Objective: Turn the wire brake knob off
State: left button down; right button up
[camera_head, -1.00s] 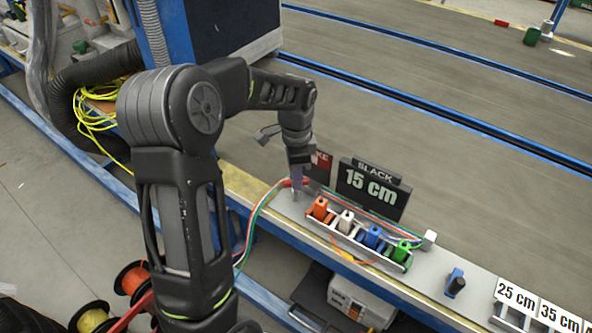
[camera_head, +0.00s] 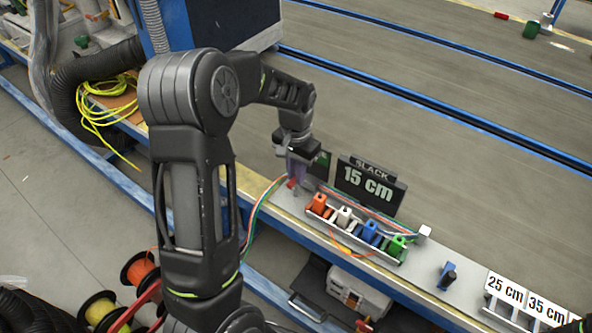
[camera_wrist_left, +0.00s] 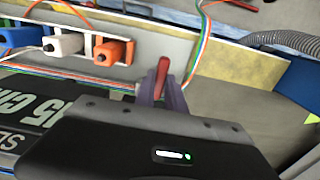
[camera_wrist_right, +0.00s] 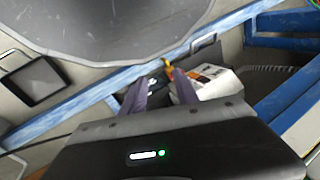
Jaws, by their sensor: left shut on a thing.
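The wire brake knob shows as a red handle (camera_wrist_left: 162,70) in the left wrist view. In the head view a bit of red knob (camera_head: 292,183) shows at the left end of the bench strip. My left gripper (camera_wrist_left: 163,92) is shut on the red knob, with its fingers on either side; it also shows in the head view (camera_head: 296,186).
A black 15 cm sign (camera_head: 369,186) stands right of the gripper. A rack with orange (camera_head: 319,203), white, blue and green connectors lies in front of it. Coloured wires run beside the knob. A blue clip (camera_head: 447,275) and length labels (camera_head: 506,291) are farther right.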

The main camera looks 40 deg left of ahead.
dwell(0.3)
pick_arm(q)
jog(key=c, duration=1.4)
grip_release()
jog(key=shift+r, duration=0.1)
notch_tip(320, 180, up, 8)
jog(key=shift+f+p, duration=0.15)
jog(key=shift+p, duration=0.6)
